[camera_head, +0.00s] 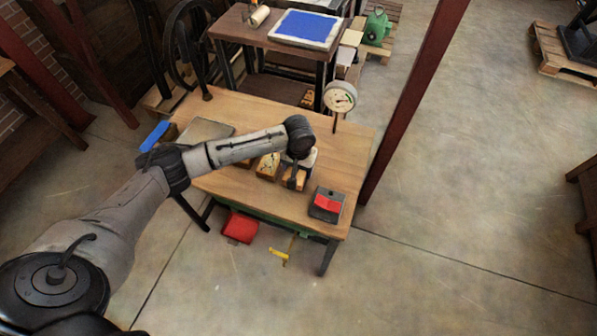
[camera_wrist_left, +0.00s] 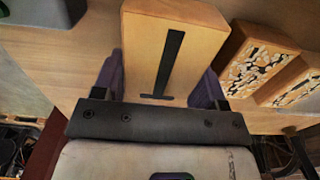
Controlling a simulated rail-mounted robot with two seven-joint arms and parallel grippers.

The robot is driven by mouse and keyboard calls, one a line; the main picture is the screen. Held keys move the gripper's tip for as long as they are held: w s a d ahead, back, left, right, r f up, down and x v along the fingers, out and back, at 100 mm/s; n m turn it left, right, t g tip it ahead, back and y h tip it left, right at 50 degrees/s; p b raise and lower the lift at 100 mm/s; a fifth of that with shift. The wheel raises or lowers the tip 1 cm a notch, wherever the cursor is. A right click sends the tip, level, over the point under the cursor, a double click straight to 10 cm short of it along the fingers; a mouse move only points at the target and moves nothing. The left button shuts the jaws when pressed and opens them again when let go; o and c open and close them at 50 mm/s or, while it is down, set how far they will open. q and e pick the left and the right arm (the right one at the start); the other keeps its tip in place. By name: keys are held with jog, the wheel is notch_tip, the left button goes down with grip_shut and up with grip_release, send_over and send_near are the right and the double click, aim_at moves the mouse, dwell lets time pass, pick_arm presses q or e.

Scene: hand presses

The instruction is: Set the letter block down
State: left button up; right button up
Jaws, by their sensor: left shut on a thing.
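The letter block (camera_wrist_left: 150,60) is a pale wooden block with a dark letter like a T or I on its face. My left gripper (camera_wrist_left: 160,85) is shut on it, with one dark finger on each side in the left wrist view. In the head view my left gripper (camera_head: 292,182) points down over the front part of the wooden table, and the block (camera_head: 300,184) shows partly behind it. I cannot tell whether the block's underside touches the tabletop. My right gripper is not in view.
Patterned wooden blocks (camera_wrist_left: 258,68) stand close beside the letter block; one shows left of my gripper in the head view (camera_head: 267,166). A grey box with a red top (camera_head: 326,203) sits at the table's (camera_head: 345,150) right front.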

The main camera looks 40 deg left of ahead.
pick_arm(q)
notch_tip(320, 180, down, 2)
jog(key=shift+f, duration=0.1)
jog(key=o, duration=1.1)
jog(key=shift+c, duration=0.2)
